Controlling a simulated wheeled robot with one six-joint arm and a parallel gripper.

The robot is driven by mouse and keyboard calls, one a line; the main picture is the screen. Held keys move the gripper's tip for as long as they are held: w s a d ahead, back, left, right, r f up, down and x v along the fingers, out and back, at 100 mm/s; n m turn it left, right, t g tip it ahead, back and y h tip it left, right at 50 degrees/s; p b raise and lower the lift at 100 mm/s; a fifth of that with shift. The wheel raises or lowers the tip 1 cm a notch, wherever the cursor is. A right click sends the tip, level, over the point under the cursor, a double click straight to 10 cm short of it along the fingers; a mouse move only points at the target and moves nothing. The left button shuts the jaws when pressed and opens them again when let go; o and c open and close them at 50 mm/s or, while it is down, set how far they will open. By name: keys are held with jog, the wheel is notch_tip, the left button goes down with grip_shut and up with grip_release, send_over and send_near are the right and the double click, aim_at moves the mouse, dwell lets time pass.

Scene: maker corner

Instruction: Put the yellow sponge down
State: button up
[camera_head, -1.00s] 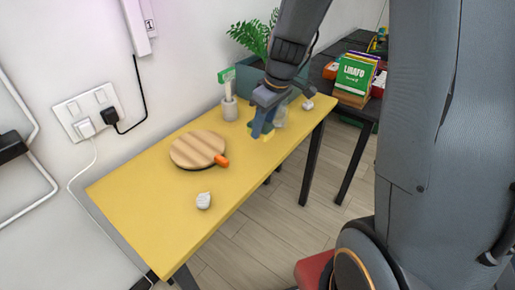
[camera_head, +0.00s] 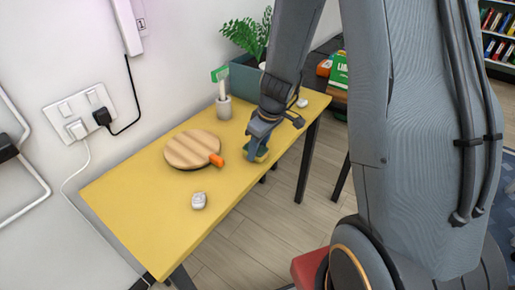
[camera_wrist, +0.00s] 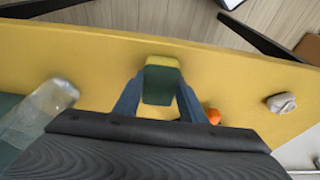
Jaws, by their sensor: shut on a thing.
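My gripper (camera_head: 256,150) is shut on the yellow sponge (camera_head: 262,151), which has a dark green side. In the wrist view the sponge (camera_wrist: 161,62) sits between the two blue fingers of my gripper (camera_wrist: 160,88), its green face towards the camera. The sponge is over the yellow table (camera_head: 135,215), near its front edge. It looks low over the tabletop; I cannot tell whether it touches. Part of the sponge is hidden by the fingers in the head view.
A round wooden board (camera_head: 190,150) and an orange object (camera_head: 216,160) lie left of my gripper. A white object (camera_head: 199,200) is near the front edge. A clear container (camera_wrist: 38,112) stands close by in the wrist view. A grey cup (camera_head: 223,107) and teal planter (camera_head: 243,78) are behind.

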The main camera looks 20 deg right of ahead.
aim_at(264, 152)
jog(key=shift+f, duration=0.15)
jog(key=o, duration=1)
jog(key=shift+o, duration=0.2)
jog(key=shift+r, duration=0.3)
jog(key=v, duration=1.2)
jog(key=s+a+f+m+g+h, duration=0.1)
jog(key=s+m, duration=0.6)
jog(key=s, duration=0.7)
jog(key=shift+s+a+f+g+h, duration=0.15)
jog(key=shift+a+f+g+h, duration=0.2)
jog(key=shift+a+f, duration=0.25)
